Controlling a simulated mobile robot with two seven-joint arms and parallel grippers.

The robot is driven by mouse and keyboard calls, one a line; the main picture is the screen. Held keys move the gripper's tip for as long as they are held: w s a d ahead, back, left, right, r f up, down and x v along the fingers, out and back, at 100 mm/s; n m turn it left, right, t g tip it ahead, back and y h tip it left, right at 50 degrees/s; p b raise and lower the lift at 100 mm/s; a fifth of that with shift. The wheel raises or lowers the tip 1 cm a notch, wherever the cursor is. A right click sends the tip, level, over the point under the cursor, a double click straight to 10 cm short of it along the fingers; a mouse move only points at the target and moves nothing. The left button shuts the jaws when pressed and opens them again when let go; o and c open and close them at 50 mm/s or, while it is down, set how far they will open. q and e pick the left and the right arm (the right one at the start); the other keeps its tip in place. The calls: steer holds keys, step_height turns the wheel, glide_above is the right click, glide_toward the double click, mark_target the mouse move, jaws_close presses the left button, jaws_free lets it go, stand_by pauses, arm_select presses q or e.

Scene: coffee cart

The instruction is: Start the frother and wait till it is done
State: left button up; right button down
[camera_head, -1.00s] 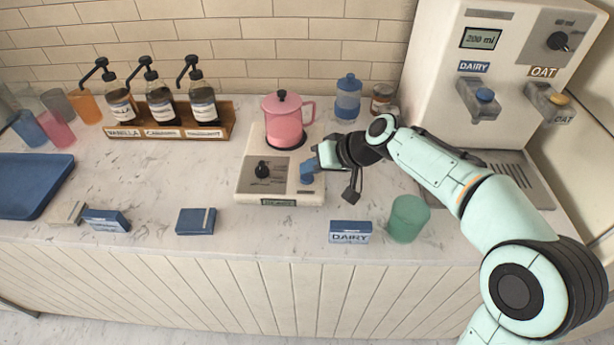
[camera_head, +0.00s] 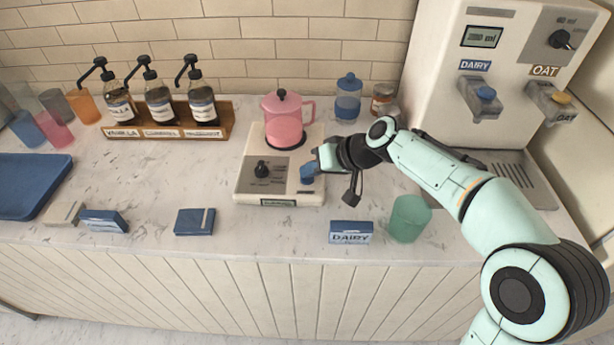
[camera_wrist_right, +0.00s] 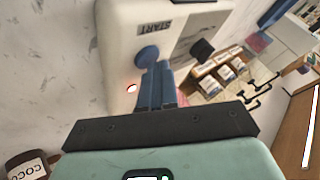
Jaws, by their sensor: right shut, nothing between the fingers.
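The frother (camera_head: 253,184) is a cream base with a black knob and a small front display (camera_head: 278,203) too small to read. A pink lidded pitcher (camera_head: 283,122) stands on its rear part. In the right wrist view, a round blue button (camera_wrist_right: 148,56) sits beside the START label (camera_wrist_right: 155,28), with a small red light (camera_wrist_right: 131,88) near it. My right gripper (camera_head: 309,172) is at the base's right side. Its blue fingers, also in the wrist view (camera_wrist_right: 160,75), are shut and empty, with tips at the button's edge; I cannot tell whether they touch it. My left gripper is not visible.
A blue DAIRY box (camera_head: 351,232) and a green cup (camera_head: 409,219) stand near the front edge, below my right arm. The milk dispenser (camera_head: 425,75) is at the right. A wooden syrup rack (camera_head: 226,125) is at the back left.

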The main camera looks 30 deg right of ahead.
mark_target(312, 179)
stand_by(0.4)
steer(key=shift+r+p, duration=0.7)
steer(key=shift+r, duration=0.15)
steer(key=shift+r, duration=0.15)
step_height(312, 179, up, 5)
steer(key=p, duration=0.4)
stand_by(0.5)
